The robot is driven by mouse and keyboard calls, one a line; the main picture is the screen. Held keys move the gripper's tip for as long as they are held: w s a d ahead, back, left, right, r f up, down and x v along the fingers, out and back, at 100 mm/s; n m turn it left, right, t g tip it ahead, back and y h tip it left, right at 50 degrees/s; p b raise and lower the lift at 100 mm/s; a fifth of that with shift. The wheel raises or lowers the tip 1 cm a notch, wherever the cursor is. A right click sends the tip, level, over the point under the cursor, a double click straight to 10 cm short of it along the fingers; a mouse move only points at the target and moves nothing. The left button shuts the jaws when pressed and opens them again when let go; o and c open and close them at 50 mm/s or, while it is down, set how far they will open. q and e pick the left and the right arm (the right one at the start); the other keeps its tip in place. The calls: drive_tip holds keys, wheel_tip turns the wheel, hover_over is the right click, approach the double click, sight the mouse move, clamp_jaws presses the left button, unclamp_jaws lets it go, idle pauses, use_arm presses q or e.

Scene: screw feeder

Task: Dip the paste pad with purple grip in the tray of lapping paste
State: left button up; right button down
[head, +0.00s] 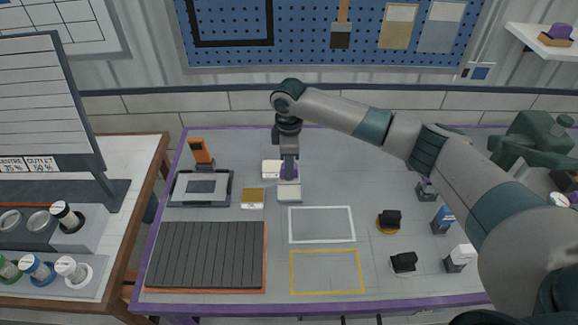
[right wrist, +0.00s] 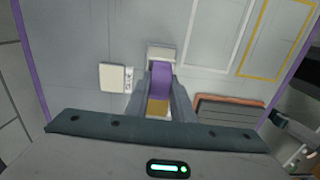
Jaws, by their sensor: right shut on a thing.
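My right gripper (head: 289,174) is shut on the purple grip of the paste pad (right wrist: 160,72), between its fingers in the right wrist view. In the head view it points down just behind a light grey tray (head: 289,192), which also shows beyond the grip in the wrist view (right wrist: 161,52). The pad's underside is hidden, so I cannot tell whether it touches anything. A cream tray (head: 270,167) lies behind left and a tan tray (head: 252,196) at left. My left gripper is out of view.
The grey bench (head: 325,178) has a ribbed dark mat (head: 207,255), a grey fixture (head: 186,190) and an orange device (head: 201,152) at left. White (head: 321,208) and yellow (head: 326,251) outlines are empty. Several small black, blue and white items stand at right, near my arm.

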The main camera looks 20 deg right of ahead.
drive_tip(key=shift+r+p, duration=0.1)
drive_tip(key=shift+p, duration=0.5)
drive_tip(key=shift+f+b, duration=0.5)
drive_tip(key=shift+f, duration=0.3)
drive_tip(key=shift+f+b, duration=0.5)
drive_tip(key=shift+f, duration=1.05)
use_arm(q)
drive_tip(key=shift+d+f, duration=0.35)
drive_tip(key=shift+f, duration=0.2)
use_arm(e)
drive_tip(key=shift+f, duration=0.5)
drive_tip(key=c, duration=2.2)
unclamp_jaws()
clamp_jaws()
drive_tip(key=shift+f, duration=0.5)
